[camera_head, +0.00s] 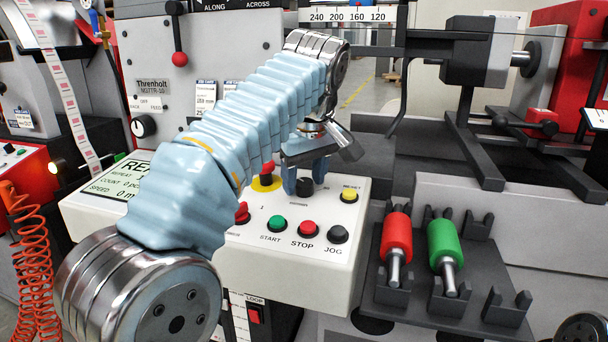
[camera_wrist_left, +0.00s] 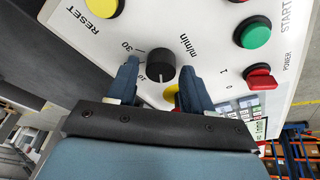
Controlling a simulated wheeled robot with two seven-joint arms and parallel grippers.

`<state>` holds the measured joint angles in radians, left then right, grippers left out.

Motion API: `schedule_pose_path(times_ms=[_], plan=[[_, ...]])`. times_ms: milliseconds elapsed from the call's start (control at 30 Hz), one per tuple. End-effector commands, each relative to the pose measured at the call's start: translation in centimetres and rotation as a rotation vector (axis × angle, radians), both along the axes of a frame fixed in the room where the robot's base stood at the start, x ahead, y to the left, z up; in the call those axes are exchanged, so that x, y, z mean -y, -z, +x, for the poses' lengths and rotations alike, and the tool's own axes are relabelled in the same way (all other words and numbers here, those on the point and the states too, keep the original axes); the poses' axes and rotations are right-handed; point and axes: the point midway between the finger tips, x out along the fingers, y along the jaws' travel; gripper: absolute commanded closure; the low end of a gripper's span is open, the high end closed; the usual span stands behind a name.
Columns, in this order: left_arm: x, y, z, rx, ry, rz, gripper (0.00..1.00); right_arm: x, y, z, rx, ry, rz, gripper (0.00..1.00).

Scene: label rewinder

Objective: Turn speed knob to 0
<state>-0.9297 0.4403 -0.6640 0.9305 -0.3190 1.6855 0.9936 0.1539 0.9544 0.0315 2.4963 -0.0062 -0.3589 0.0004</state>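The speed knob is a small black round knob (camera_wrist_left: 161,66) on the white control panel, with "m/min" lettering and a scale with 10 and 30 beside it in the wrist view. It also shows in the head view (camera_head: 304,187). A small light mark shows on the knob; I cannot tell exactly which number it points to. My left gripper (camera_head: 306,180) hangs over the panel at the knob. In the wrist view its two blue fingers (camera_wrist_left: 157,76) are apart, one on each side of the knob, with visible gaps. My right gripper is not in view.
Beside the knob are a yellow RESET button (camera_head: 349,194), a red-on-yellow stop button (camera_head: 266,178), and green START (camera_head: 277,223), red STOP (camera_head: 308,228) and black JOG (camera_head: 338,233) buttons. A display (camera_head: 118,178) sits behind my arm. Red (camera_head: 396,236) and green (camera_head: 444,241) rollers lie at right.

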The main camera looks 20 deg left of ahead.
Motion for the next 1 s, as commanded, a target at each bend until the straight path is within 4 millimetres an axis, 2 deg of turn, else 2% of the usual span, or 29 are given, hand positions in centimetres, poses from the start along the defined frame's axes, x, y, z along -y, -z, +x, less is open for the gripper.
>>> schedule_pose_path(times_ms=[367, 667, 700, 800, 1000], plan=[[0.0, -0.3, 0.0, 0.001, 0.0, 0.0, 0.4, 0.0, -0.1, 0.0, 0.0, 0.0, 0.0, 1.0], [0.8, -4.4, -1.3, 0.005, -0.002, 0.001, 0.4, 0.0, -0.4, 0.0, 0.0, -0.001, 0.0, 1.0], [1.0, -4.7, -1.8, 0.005, 0.001, -0.001, 0.4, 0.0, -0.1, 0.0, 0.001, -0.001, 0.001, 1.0], [2.5, -4.1, -4.8, 0.002, 0.009, -0.001, 0.4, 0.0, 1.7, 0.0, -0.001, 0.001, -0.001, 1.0], [4.7, -4.3, -9.2, 0.001, 0.007, 0.0, 0.4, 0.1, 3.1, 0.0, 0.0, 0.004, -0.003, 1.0]])
